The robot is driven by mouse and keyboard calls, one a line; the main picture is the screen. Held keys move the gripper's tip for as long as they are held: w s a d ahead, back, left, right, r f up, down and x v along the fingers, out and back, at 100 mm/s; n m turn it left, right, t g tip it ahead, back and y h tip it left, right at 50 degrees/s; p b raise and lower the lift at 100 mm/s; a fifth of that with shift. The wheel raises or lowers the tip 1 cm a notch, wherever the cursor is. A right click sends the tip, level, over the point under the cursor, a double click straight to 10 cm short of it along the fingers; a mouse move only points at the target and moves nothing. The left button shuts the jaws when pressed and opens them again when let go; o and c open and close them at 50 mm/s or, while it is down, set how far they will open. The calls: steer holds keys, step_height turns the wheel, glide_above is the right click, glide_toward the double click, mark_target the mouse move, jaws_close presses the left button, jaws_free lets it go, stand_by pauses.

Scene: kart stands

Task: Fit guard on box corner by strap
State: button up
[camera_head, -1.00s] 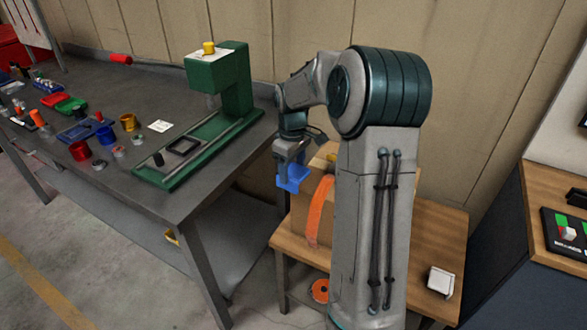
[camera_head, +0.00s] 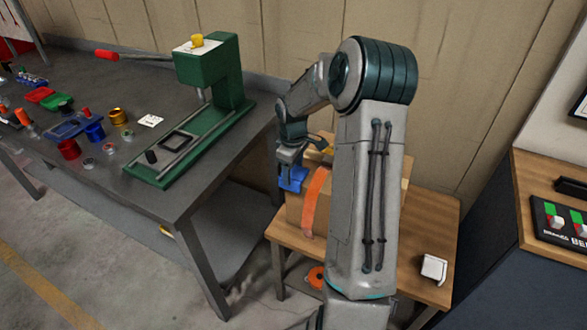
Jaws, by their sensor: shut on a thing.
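My gripper (camera_head: 290,172) is shut on a blue corner guard (camera_head: 293,180). The guard is at the upper left edge of a cardboard box (camera_head: 294,210), beside an orange strap (camera_head: 315,203). I cannot tell whether the guard touches the box or sits under the strap. The strap runs over the top edge and down the front face of the box. The box stands on a wooden table (camera_head: 438,222), and my arm hides its right part.
A white block (camera_head: 434,268) lies on the wooden table's right side. An orange roll (camera_head: 317,276) is below the table. The dark workbench (camera_head: 110,190) at left holds a green press (camera_head: 208,75) and several small parts. A console (camera_head: 560,220) stands at right.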

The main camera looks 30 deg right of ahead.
mark_target(293, 172)
steer(key=shift+f, duration=0.2)
steer(key=o, duration=1)
steer(key=shift+r, duration=0.1)
step_height(293, 172, up, 12)
steer(key=s+a+r+m+h, duration=0.1)
steer(key=s+a+r, duration=0.3)
steer(key=s+a, duration=0.15)
steer(key=s+a+m+t, duration=0.1)
steer(key=s+a+m, duration=0.1)
steer(key=s, duration=0.4)
steer(key=s+a+m+t, duration=0.1)
steer(key=s+a+m, duration=0.1)
steer(key=s+a, duration=0.2)
steer(key=s+a+m+t+y, duration=0.1)
steer(key=s+a, duration=0.3)
steer(key=s, duration=0.5)
steer(key=shift+s+a+r+m, duration=0.15)
steer(key=shift+s+m, duration=0.25)
steer(key=shift+m, duration=0.5)
